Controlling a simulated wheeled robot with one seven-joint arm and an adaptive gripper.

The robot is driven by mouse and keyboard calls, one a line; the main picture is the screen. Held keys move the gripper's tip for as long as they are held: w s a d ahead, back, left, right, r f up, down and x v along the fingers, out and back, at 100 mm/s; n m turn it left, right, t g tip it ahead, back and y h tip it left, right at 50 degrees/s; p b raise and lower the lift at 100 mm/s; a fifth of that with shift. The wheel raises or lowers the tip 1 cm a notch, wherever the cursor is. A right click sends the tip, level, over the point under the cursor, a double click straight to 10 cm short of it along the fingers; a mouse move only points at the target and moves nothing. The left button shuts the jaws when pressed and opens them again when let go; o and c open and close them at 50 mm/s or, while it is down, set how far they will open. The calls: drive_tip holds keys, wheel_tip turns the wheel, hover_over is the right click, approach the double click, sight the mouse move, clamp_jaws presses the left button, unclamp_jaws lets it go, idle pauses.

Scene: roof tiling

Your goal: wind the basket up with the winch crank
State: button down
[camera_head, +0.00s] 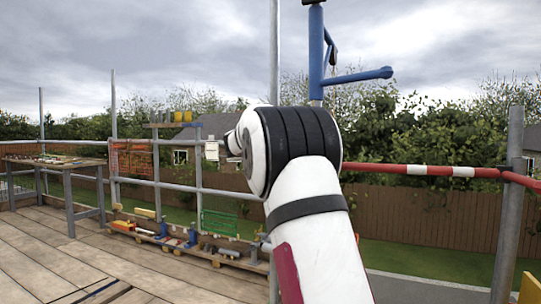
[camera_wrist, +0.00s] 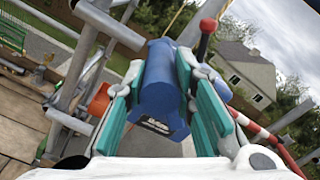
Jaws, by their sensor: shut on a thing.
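A blue hoist post with a side arm (camera_head: 357,77) rises behind my arm in the head view. My white and black arm hides my gripper there. In the wrist view, the teal-padded fingers of my gripper (camera_wrist: 160,75) stand on both sides of a thick blue cylindrical winch part (camera_wrist: 158,85), and the jaws are shut on it. I cannot tell whether this part is the crank's own grip. I cannot make out the basket in either view.
A red-and-white rail (camera_head: 430,170) runs at the right to a grey post (camera_head: 508,205). A wooden table (camera_head: 62,163) stands at the far left. Tools and parts (camera_head: 180,238) lie along the platform's edge. The plank floor (camera_head: 60,265) at the left is mostly clear.

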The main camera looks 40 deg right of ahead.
drive_tip(key=shift+s+d+r+m+b, duration=0.1)
drive_tip(key=shift+s+d+r+m, duration=0.2)
drive_tip(key=shift+s+r+m, duration=0.3)
drive_tip(key=shift+s+d+r+m+b, duration=0.1)
drive_tip(key=shift+s+d+r+m, duration=0.2)
drive_tip(key=shift+s, duration=0.4)
drive_tip(key=shift+s+d+r+m+b, duration=0.1)
drive_tip(key=shift+s+d+r+m, duration=0.25)
drive_tip(key=shift+s+r, duration=0.25)
drive_tip(key=shift+s, duration=0.1)
drive_tip(key=c, duration=1.3)
unclamp_jaws()
drive_tip(key=shift+a+f, duration=0.1)
drive_tip(key=v, duration=1.2)
drive_tip(key=shift+f, duration=0.1)
drive_tip(key=shift+w, duration=0.25)
drive_tip(key=shift+c, duration=0.2)
